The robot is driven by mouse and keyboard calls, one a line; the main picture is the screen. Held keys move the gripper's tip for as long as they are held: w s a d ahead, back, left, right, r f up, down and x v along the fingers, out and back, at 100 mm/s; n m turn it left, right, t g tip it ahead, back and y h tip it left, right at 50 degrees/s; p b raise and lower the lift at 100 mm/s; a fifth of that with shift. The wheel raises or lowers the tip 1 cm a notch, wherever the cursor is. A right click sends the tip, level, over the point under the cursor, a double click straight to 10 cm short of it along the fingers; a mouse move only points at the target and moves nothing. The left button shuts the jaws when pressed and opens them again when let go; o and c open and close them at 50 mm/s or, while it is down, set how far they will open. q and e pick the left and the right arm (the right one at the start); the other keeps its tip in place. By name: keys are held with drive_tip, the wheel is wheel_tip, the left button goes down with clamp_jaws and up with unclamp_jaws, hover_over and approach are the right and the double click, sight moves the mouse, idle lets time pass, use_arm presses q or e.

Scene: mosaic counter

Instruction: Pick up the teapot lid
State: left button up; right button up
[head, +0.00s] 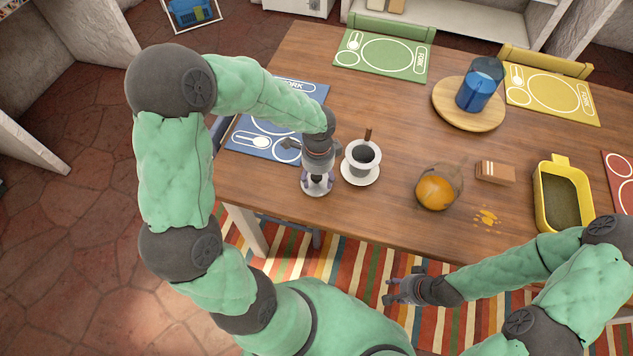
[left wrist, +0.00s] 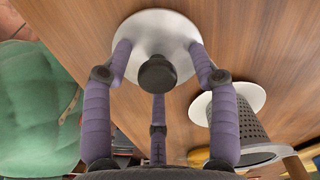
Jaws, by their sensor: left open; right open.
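The teapot lid is a pale round disc (left wrist: 150,30) with a black knob, lying on the wooden table in the left wrist view. In the head view its pale rim (head: 318,191) shows under my left gripper (head: 317,178). That gripper points down over the lid. In the left wrist view its purple fingers (left wrist: 158,52) are spread around the knob, apart from it; whether the tips touch the disc I cannot tell. My right gripper (head: 402,290) is open and empty in front of the table's near edge.
A blue placemat (head: 262,145) lies behind left. A brown block (head: 495,172), yellow tray (head: 541,205) and blue glass (head: 475,92) on a round board (head: 448,108) stand right.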

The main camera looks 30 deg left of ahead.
use_arm(q)
clamp_jaws()
drive_tip(key=shift+r, duration=0.15)
